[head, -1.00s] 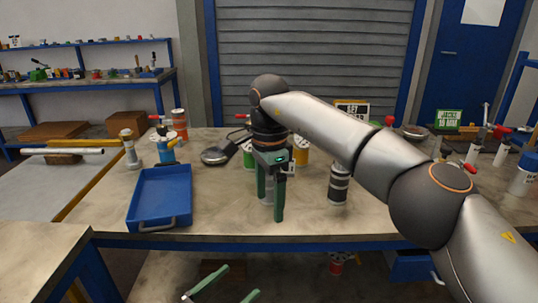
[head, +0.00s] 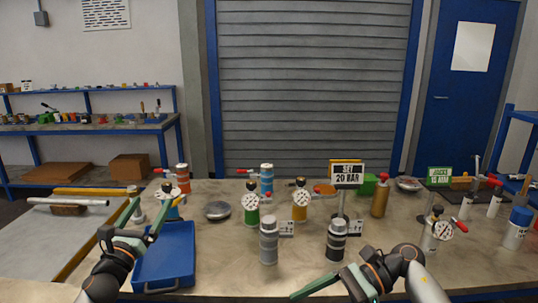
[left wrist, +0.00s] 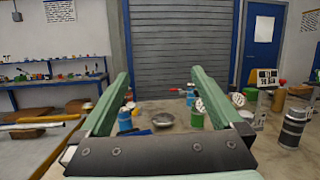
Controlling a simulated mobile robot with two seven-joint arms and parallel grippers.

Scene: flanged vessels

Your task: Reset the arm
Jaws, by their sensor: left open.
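My left gripper (head: 148,203) is open and empty, its two green fingers pointing away over the left part of the workbench (head: 215,240), near the blue tray (head: 178,252). In the left wrist view the same gripper (left wrist: 159,85) has its fingers wide apart with nothing between them. My right gripper (head: 297,296) is low at the bottom edge, at the front of the bench. One green finger of it shows, pointing left. Its other finger is not clearly seen, so its opening cannot be told.
Grey flanged vessels (head: 269,245) and (head: 336,243) stand upright on the bench's middle. Behind them are green (head: 251,215) and yellow (head: 300,211) cylinders with gauges and a "SET 20 BAR" sign (head: 347,174).

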